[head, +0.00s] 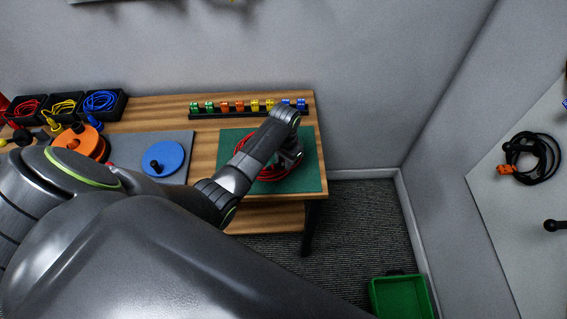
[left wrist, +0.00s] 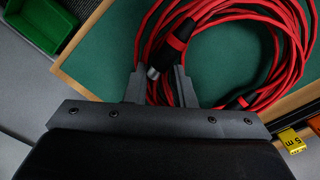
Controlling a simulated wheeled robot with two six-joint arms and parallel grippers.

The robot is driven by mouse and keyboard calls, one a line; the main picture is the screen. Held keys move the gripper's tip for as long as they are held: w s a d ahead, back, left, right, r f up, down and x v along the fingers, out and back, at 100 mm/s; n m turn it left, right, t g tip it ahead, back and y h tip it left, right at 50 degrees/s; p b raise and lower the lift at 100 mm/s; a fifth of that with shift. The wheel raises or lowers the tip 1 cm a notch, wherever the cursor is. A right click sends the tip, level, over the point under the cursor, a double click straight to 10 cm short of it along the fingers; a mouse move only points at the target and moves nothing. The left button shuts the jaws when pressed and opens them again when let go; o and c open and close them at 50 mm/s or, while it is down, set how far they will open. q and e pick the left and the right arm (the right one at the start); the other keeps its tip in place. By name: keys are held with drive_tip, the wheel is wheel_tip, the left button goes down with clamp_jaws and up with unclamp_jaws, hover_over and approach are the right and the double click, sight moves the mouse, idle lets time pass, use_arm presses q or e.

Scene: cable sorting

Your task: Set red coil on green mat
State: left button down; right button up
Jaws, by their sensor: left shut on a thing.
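The red coil (head: 271,174) is a loose ring of cable over the green mat (head: 308,182) on the wooden table. It fills the upper right of the left wrist view (left wrist: 300,60), with the mat (left wrist: 112,55) around and inside it. The coil appears to rest on the mat, but I cannot tell whether all of it touches. My left gripper (head: 288,163) reaches down over the mat and is shut on red cable at the coil's near side; its fingers also show in the left wrist view (left wrist: 160,88). My arm hides part of the coil. My right gripper is not in view.
A rack of coloured clips (head: 240,109) runs behind the mat. A grey mat with a blue disc (head: 163,157) and an orange reel (head: 85,143) lie left. Black trays (head: 65,107) hold coils. A green bin (head: 402,297) stands on the floor. A black cable (head: 541,158) hangs right.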

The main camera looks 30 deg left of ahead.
use_arm(q)
wheel_tip(320, 180, down, 2)
drive_tip(key=shift+f, duration=0.15)
drive_tip(key=c, duration=1.2)
unclamp_jaws()
wheel_tip(320, 180, up, 12)
